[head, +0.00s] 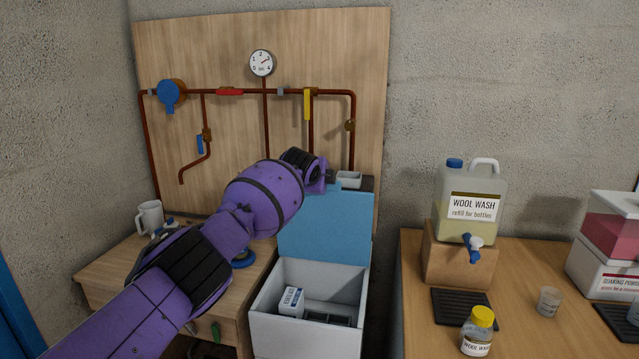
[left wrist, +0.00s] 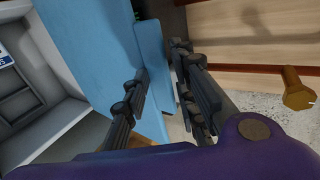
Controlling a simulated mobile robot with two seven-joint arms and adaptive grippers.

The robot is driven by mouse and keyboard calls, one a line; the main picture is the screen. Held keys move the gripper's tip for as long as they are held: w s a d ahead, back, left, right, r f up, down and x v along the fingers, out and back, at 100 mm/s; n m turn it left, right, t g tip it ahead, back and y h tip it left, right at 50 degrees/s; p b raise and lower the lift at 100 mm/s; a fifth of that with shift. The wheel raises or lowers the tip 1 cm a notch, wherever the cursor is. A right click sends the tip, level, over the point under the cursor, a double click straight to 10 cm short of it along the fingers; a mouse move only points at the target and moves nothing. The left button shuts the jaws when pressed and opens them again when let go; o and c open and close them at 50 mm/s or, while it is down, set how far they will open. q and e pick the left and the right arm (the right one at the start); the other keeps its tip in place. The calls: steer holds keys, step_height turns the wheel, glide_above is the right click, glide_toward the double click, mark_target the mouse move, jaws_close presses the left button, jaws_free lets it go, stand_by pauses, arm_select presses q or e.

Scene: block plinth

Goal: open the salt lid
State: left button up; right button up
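A white box (head: 308,334) stands on the floor between the two wooden benches. Its blue lid (head: 325,236) stands raised at the back, leaving the box open at the top. No salt label is readable on it. My left arm reaches across to the lid's upper edge; its fingers are mostly hidden in the head view. In the left wrist view, my left gripper (left wrist: 162,64) has its fingers apart, one on each side of the blue lid (left wrist: 88,50). I cannot tell whether they touch it. My right gripper is not in view.
A white carton (head: 291,302) lies inside the box. Copper pipes with a gauge (head: 262,63) run along the wooden panel behind. A mug (head: 150,216) stands on the left bench. A wool wash canister (head: 468,205) and yellow-capped bottle (head: 478,332) stand on the right bench.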

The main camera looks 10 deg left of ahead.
arm_select(q)
steer(key=shift+r, duration=0.15)
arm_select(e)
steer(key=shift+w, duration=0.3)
arm_select(q)
steer(key=shift+s, duration=0.1)
steer(key=v, duration=1.1)
steer(key=shift+s+r, duration=0.25)
steer(key=shift+s, duration=0.1)
